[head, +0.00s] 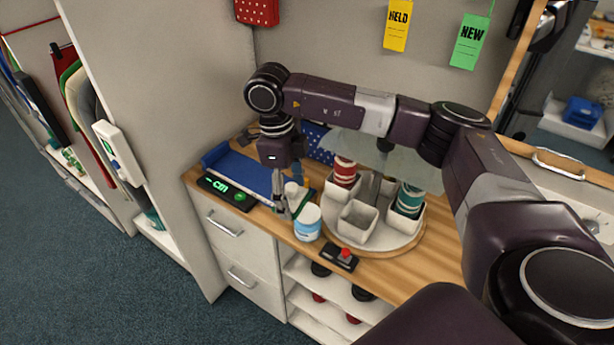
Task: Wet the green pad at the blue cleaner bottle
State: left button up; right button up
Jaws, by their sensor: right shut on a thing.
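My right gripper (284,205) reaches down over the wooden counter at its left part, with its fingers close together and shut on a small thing. A green edge (304,202) shows just beside the fingers; I take it for the green pad, mostly hidden by the gripper. A blue upright shape (298,174) stands just behind the gripper and may be the cleaner bottle; it is partly hidden. A white tub with a blue label (308,223) stands just right of the fingertips. I cannot tell whether the pad touches either one. My left gripper is not in view.
A blue mat (240,172) and a black display (226,193) lie left of the gripper. A round turntable (377,241) with white cups and red and green stacks stands to the right. A black box with a red button (341,259) is at the counter's front edge.

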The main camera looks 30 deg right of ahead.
jog(key=d+m, duration=0.1)
jog(key=m, duration=0.1)
jog(key=d+m+p, duration=0.1)
jog(key=m, duration=0.2)
jog(key=w+d+m, duration=0.1)
jog(key=d+m, duration=0.1)
jog(key=shift+f+y+p, duration=0.35)
jog(key=shift+y+p, duration=0.05)
jog(key=d+m, duration=0.1)
jog(key=m, duration=0.2)
jog(key=b, duration=0.3)
send_over(308, 215)
jog(key=shift+w+d+f, duration=0.1)
jog(key=shift+w+f, duration=0.1)
jog(key=shift+f, duration=1.35)
jog(key=shift+w+f, duration=0.15)
jog(key=shift+f, duration=1.7)
jog(key=shift+s+f+b, duration=0.1)
jog(key=shift+f+b, duration=0.45)
jog(key=shift+r, duration=0.15)
notch_tip(308, 215, up, 7)
jog(key=p, duration=0.4)
jog(key=shift+p, duration=0.3)
